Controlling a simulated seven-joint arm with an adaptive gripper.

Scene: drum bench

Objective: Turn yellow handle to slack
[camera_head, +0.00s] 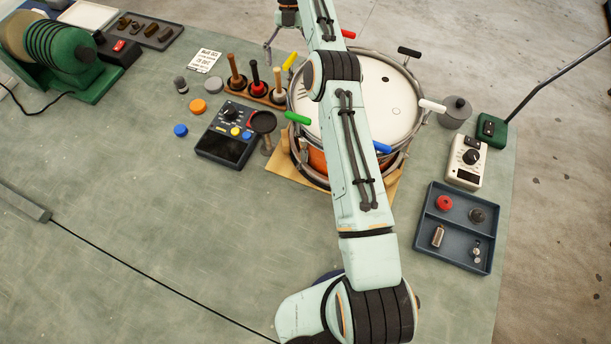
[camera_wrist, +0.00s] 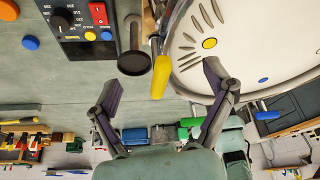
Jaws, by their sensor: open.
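The yellow handle (camera_head: 289,61) sticks out from the upper left rim of the drum (camera_head: 312,87) in the head view. In the wrist view the yellow handle (camera_wrist: 159,67) points toward me, between the lines of my two fingers. My gripper (camera_wrist: 163,79) is open and empty, with one finger to each side of the handle; I see no contact, and the depth gap is hard to judge. In the head view a finger of my gripper (camera_head: 270,45) shows just left of and above the handle. My arm covers the middle of the drum.
A stand with several wooden-handled tools (camera_head: 258,89) is left of the drum. A black cup-shaped piece (camera_wrist: 134,63) is close left of the handle in the wrist view. Green (camera_head: 297,118), blue (camera_head: 382,147), white, black and red handles ring the drum. A control box (camera_head: 226,133) lies lower left.

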